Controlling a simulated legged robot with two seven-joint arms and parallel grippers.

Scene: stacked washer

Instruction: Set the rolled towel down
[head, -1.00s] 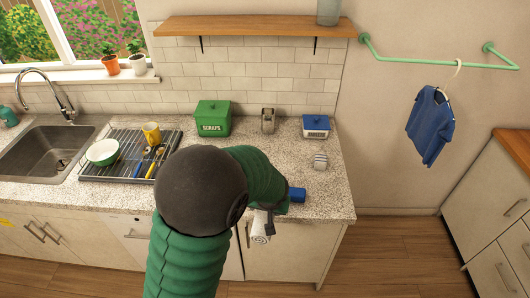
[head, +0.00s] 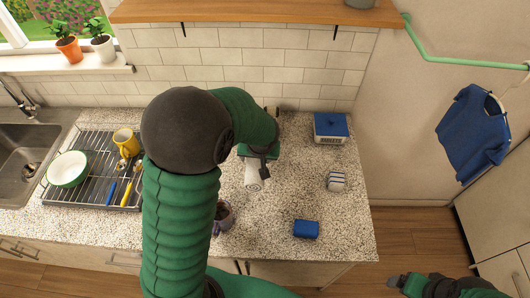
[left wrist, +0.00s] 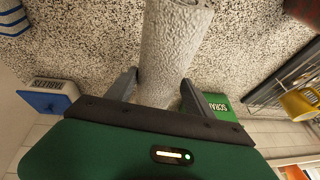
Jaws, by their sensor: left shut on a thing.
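The rolled towel (head: 252,176) is a whitish roll. My left gripper (head: 258,154) is shut on it over the granite counter (head: 270,235), toward the back. In the left wrist view the towel (left wrist: 172,45) runs between the two dark fingers of the left gripper (left wrist: 160,92), with speckled counter behind it. I cannot tell whether the towel touches the counter. My right gripper (head: 397,282) is low at the right, beyond the counter's edge; its jaws are too small to read.
A dark mug (head: 222,216) is beside my left arm. The dish rack (head: 60,196) is left. Counter between mug and blue block is bare.

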